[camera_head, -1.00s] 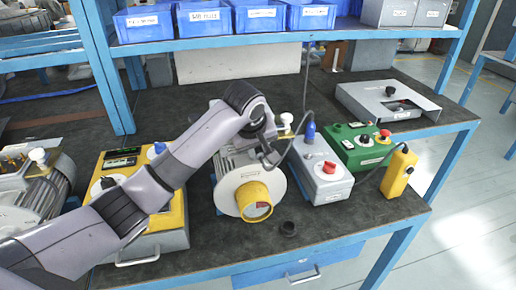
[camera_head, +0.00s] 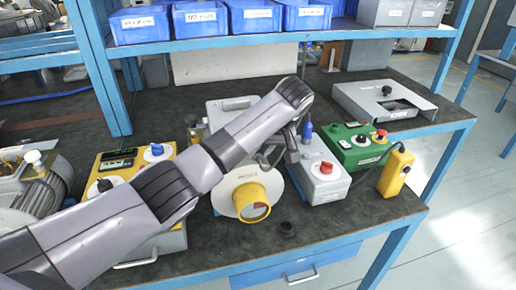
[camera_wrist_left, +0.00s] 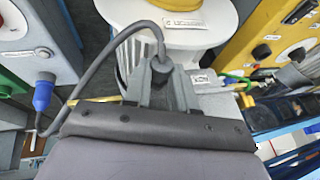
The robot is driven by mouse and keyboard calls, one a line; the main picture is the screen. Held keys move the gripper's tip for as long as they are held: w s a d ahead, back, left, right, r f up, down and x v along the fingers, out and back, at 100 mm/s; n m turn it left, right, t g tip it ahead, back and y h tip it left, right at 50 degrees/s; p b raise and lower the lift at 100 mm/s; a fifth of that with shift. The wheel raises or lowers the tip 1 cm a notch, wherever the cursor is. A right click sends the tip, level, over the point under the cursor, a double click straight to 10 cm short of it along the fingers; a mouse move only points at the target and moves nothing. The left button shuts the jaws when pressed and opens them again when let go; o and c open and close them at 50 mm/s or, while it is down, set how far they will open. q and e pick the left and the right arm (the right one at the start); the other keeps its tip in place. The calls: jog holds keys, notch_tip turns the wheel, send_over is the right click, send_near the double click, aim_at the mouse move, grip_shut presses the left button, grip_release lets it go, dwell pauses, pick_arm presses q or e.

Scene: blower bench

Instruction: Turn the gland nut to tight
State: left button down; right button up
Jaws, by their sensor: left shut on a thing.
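The blower has a round pale housing (camera_head: 226,192) with a yellow outlet (camera_head: 251,201) and stands mid-bench. In the left wrist view, the grey gland nut (camera_wrist_left: 162,68) sits where the dark cable (camera_wrist_left: 103,58) enters the blower's terminal box (camera_wrist_left: 205,80). My left gripper (camera_wrist_left: 160,84) is shut on the nut, its fingers on either side. In the head view the left gripper (camera_head: 291,154) points down beside the blower, and the nut is hidden there. The nut's tightness cannot be read. My right gripper is not in view.
A grey box with a red knob (camera_head: 324,180) and a blue plug (camera_head: 307,131) stands right of the blower. A green control box (camera_head: 357,146) and yellow pendant (camera_head: 396,173) stand beyond. A black cap (camera_head: 288,229) lies in front. The shelf (camera_head: 345,31) overhangs the back.

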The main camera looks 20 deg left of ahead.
pick_arm(q)
jog(key=shift+w+d+g+y, duration=0.1)
jog(key=shift+g+y, duration=0.2)
jog(key=shift+y, duration=0.2)
dwell(0.3)
jog(key=c, duration=0.9)
grip_release()
jog(key=shift+b+v, duration=0.55)
jog(key=shift+v, duration=3.05)
